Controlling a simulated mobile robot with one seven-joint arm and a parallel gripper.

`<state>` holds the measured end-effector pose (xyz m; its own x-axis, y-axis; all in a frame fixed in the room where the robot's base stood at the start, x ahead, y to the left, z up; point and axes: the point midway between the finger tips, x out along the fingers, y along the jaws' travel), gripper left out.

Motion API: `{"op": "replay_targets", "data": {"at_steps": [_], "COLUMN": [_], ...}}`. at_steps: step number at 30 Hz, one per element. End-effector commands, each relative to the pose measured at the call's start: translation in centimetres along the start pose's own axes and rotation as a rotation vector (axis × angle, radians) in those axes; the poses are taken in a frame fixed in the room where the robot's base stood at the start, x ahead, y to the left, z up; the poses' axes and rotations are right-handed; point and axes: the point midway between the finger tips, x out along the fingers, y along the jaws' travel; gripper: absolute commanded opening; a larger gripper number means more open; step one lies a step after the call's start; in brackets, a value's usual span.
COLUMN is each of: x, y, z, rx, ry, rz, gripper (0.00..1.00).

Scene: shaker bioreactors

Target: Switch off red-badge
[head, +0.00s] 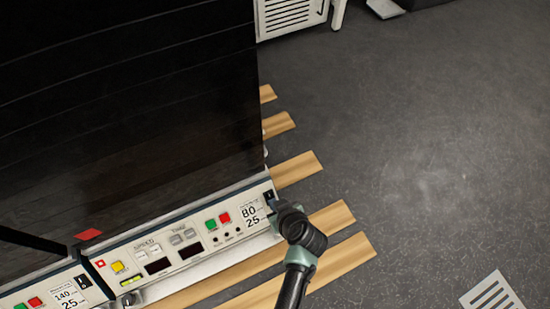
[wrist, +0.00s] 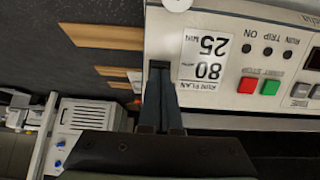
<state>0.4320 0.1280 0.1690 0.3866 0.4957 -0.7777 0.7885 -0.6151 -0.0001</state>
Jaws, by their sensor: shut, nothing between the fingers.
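A black shaker carries a red badge (head: 89,235) at its lower left front corner. Its pale control panel (head: 190,245) runs below, with a yellow button, two dark displays, and green and red buttons. A small dark power switch (head: 269,195) is at the panel's right end, beside the 80/25 label (head: 251,214). My gripper (head: 274,206) is shut and empty, its tips at that switch. In the wrist view the shut fingers (wrist: 160,72) point at the panel beside the upside-down label (wrist: 206,57). They cover the switch area, so contact and the switch's position cannot be told.
A second unit's panel (head: 50,292) with a 140/25 label adjoins at the left, with its own dark switch (head: 82,282). Wooden slats (head: 298,168) stick out on the floor under the shaker. The grey floor (head: 430,150) at the right is mostly clear.

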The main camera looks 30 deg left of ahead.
Motion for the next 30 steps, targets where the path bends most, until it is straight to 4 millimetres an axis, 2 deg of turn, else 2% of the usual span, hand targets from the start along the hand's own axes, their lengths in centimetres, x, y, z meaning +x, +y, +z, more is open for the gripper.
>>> {"op": "replay_targets", "data": {"at_steps": [3, 11, 21, 30], "x": [0.9, 0.7, -0.5, -0.6], "y": [0.1, 0.0, 0.0, 0.0], "z": [0.5, 0.2, -0.9, -0.8], "rx": [0.002, -0.001, -0.002, -0.001], "ry": [0.0, 0.001, 0.003, 0.001], "rz": [0.001, 0.002, 0.001, 0.0], "gripper": [0.0, 0.0, 0.0, 0.0]}}
